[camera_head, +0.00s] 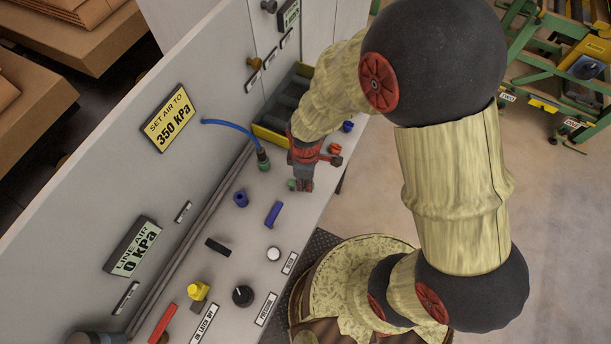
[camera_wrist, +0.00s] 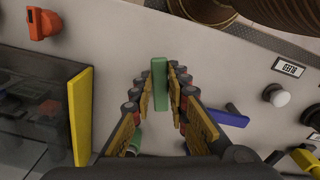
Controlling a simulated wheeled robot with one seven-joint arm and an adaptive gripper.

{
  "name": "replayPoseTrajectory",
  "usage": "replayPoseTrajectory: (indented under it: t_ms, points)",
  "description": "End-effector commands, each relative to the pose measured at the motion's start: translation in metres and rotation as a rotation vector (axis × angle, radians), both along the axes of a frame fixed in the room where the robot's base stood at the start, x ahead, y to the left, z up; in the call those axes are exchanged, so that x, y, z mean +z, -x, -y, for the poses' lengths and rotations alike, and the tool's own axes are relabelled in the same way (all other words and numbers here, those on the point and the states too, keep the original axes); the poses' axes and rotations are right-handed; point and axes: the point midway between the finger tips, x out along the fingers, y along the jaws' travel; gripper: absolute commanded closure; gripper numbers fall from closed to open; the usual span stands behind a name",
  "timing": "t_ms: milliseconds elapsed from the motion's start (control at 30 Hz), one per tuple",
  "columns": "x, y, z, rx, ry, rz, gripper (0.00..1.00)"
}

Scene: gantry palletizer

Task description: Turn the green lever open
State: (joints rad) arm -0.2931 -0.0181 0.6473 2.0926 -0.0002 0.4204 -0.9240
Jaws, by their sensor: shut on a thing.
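The green lever (camera_wrist: 159,84) stands between the fingers of my gripper (camera_wrist: 161,92) in the wrist view, with its long side pointing away from the palm. My gripper is shut on it, one finger on each side. In the head view my gripper (camera_head: 303,186) points down at the light panel, and only a small green part (camera_head: 291,184) shows beside the fingertips. The lever's base is hidden there by the fingers.
A blue lever (camera_head: 273,213) lies close by on the panel. A blue hose (camera_head: 232,127) ends in a green fitting (camera_head: 264,165). A black bin with yellow edges (camera_head: 271,137) stands behind. Signs read "SET AIR TO 350 kPa" (camera_head: 171,117) and "LINE AIR 0 kPa" (camera_head: 133,246).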

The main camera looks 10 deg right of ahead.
Motion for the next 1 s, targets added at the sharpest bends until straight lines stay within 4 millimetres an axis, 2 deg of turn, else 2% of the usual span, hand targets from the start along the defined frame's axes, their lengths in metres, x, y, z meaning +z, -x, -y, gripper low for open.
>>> replayPoseTrajectory:
  t_ms: [400,1000]
  points:
    - [0.0013,0.0083,-0.0057,-0.257,-0.002,0.004,1.0]
    - [0.0014,0.0101,-0.0077,-0.326,-0.002,0.004,1.0]
